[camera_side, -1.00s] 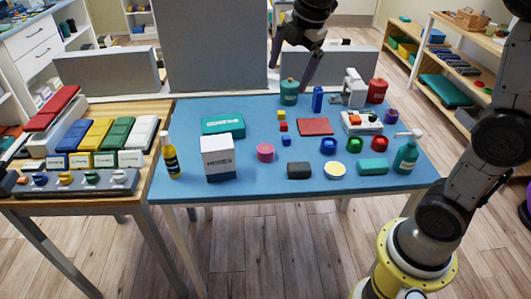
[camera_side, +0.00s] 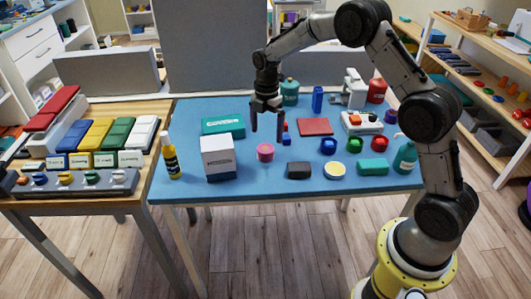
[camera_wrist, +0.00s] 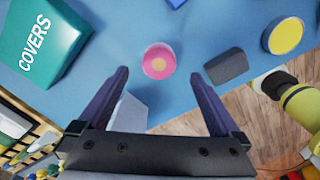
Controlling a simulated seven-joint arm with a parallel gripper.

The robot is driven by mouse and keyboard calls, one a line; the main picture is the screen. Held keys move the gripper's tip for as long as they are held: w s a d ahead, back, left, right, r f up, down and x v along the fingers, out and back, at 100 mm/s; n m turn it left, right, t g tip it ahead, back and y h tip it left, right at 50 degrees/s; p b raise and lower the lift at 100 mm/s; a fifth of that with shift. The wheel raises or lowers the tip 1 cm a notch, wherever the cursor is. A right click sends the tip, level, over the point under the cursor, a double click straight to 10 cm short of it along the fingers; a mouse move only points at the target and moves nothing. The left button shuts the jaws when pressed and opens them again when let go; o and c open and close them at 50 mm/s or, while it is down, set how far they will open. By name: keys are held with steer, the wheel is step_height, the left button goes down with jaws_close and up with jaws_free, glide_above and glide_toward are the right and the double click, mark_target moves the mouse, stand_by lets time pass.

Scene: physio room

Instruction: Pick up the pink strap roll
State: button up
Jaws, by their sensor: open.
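My gripper (camera_side: 267,138) is above and slightly behind the roll in the side view, pointing down. It is open and empty, and its two fingers (camera_wrist: 162,72) are spread wide in the wrist view. I cannot tell the exact height of the fingertips over the table.
A white box (camera_side: 217,157) stands left of the roll, with a teal covers box (camera_side: 223,124) behind it. A dark grey block (camera_side: 299,170) lies to the right, beside a yellow-topped disc (camera_side: 335,171).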

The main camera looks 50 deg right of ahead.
mark_target(265, 148)
steer(key=shift+a+f, duration=0.15)
steer(key=shift+f, duration=1.8)
steer(key=shift+a+f, duration=0.1)
steer(key=shift+f, duration=1.8)
steer(key=c, duration=1.4)
steer(key=shift+r, duration=0.15)
